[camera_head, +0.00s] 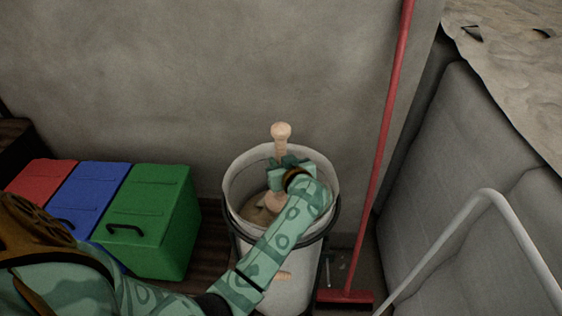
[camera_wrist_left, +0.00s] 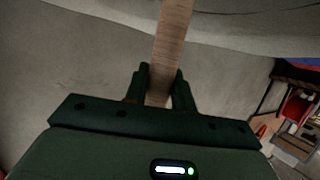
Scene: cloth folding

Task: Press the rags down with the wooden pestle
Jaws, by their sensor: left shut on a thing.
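The wooden pestle (camera_head: 281,133) stands roughly upright in the white bucket (camera_head: 234,190), with its knobbed top above the rim and its lower end inside. My left gripper (camera_head: 287,164) is shut on the pestle's shaft, near the level of the bucket's rim. In the left wrist view the shaft (camera_wrist_left: 172,40) runs up from between the two fingers of the left gripper (camera_wrist_left: 160,86). Beige rags (camera_head: 256,214) lie in the bucket beside the pestle's lower end; my arm hides part of them. Whether the pestle touches the rags I cannot tell. My right gripper is not in view.
Green (camera_head: 152,205), blue (camera_head: 88,194) and red (camera_head: 40,178) lidded boxes stand left of the bucket. A red-handled broom (camera_head: 385,140) leans on the wall at the right. A pale metal rail (camera_head: 452,228) and grey padded seating (camera_head: 470,150) are farther right.

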